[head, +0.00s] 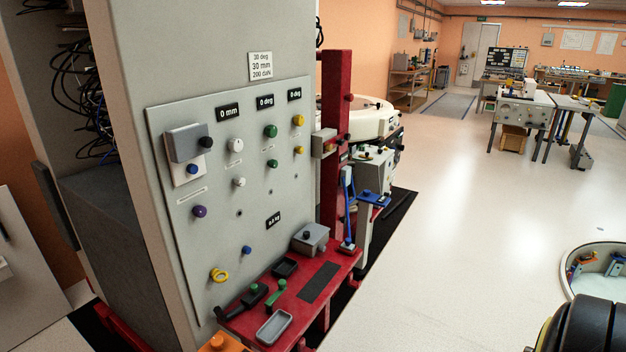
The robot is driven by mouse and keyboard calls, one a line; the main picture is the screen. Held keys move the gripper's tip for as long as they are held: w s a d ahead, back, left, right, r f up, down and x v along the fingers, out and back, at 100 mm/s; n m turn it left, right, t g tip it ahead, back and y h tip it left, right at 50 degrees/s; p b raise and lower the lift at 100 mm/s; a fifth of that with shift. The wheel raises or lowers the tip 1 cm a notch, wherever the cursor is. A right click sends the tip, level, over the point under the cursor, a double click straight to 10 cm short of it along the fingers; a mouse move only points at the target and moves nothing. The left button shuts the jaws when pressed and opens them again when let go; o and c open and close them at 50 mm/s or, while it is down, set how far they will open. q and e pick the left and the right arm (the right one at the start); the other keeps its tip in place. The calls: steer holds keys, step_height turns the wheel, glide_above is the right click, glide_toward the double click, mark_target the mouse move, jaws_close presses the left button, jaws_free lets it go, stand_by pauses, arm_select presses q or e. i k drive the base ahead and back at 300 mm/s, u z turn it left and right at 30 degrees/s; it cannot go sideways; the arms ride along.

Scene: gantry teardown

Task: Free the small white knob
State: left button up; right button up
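The small white knob (239,182) sits on the grey control panel (215,245), in the second column of controls. A larger white knob (236,145) is directly above it. A small dark hole or stud (239,213) is below it. The small knob looks seated on the panel face, and nothing covers it. Neither of my grippers shows in the head view.
Green knobs (270,131) and yellow knobs (298,120) are to the right. A grey box (187,143) juts out at upper left. A red shelf (300,312) with a grey box (310,238), trays and handles projects below. Open floor (470,220) lies to the right.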

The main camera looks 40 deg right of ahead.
mark_target(240, 181)
steer(key=z, duration=0.2)
steer(key=i, duration=1)
